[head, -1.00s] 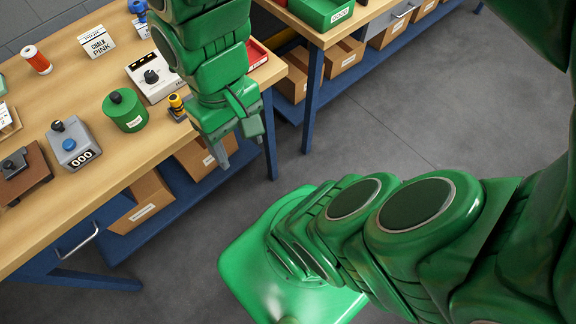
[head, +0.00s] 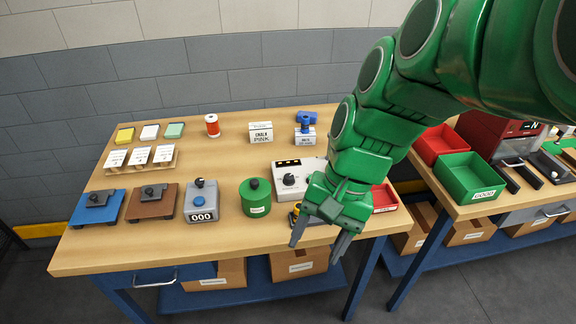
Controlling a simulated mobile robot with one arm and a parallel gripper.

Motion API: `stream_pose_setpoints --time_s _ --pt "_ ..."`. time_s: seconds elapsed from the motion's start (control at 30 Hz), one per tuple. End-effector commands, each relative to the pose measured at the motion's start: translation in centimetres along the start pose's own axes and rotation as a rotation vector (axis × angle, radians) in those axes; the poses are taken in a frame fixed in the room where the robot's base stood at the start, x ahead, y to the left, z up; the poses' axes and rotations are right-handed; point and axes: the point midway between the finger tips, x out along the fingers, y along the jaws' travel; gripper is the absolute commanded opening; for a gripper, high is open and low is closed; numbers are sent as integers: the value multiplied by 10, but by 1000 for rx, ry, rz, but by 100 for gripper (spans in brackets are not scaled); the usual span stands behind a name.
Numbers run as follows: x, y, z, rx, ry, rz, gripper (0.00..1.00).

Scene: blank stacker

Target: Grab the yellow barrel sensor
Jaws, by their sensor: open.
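The yellow barrel sensor (head: 294,214) stands near the front right of the wooden table (head: 110,240), in front of the white control box. Only a small part of it shows, because my gripper hides most of it. My gripper (head: 318,246) is open, with its two grey fingers pointing down at the table's front edge. It is just right of the sensor and nearer to me. I cannot tell whether it touches the sensor, and nothing shows between the fingers.
A green round canister (head: 256,198) stands left of the sensor, and a white control box (head: 290,180) is behind it. A grey counter box (head: 202,203) is further left. A red tray (head: 384,198) lies to the right. A second table with a green bin (head: 468,178) stands right.

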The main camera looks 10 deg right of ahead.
Motion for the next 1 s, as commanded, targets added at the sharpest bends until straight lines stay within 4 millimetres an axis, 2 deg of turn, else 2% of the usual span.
stream_pose_setpoints --time_s 0.3,0.5,0.7,1.0 --pt "-6 -43 -57 413 -149 -305 62" --pt "-23 -56 -104 690 -255 -497 62" --pt "-44 -54 -152 941 -371 -669 62" --pt "-68 -36 -206 1194 -502 -846 62"
